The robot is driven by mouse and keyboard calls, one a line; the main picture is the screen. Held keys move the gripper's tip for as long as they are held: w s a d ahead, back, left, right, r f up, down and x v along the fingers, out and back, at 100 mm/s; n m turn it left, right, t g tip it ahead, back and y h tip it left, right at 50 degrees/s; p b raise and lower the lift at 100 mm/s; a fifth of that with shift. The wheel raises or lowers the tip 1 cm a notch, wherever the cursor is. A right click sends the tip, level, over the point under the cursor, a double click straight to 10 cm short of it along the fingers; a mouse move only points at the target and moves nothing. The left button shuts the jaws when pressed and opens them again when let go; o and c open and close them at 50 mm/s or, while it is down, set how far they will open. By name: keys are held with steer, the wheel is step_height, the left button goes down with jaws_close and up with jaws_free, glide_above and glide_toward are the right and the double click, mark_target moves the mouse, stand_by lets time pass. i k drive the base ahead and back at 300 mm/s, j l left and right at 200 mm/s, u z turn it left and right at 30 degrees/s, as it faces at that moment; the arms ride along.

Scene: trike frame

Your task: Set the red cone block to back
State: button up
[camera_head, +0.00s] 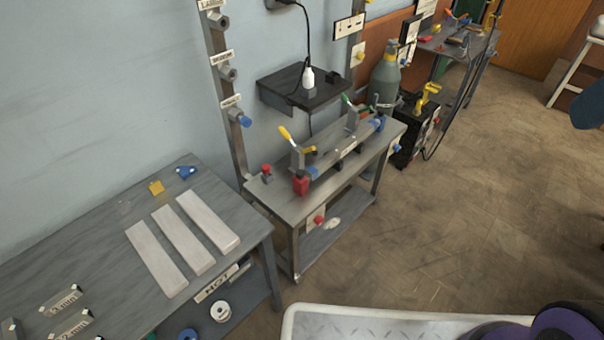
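A small red block (301,183) sits at the front left of the narrow metal workbench (290,208), just below a clamp with a yellow handle (287,136). A smaller red-topped piece (266,170) stands near the same bench's left end. A round red part (319,219) is on a plate at the bench's front. Which red part is the cone block I cannot tell at this size. My gripper is not in view.
A grey table (100,222) with three pale bars (183,240) stands at the left. A dark wall shelf (304,93) hangs above the workbench. A gas cylinder (385,78) stands beyond it. The floor (480,190) to the right is clear.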

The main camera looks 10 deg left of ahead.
mark_target(300, 180)
steer(key=i+j+u, duration=0.3)
steer(key=i+u, duration=0.3)
steer(key=i, duration=0.2)
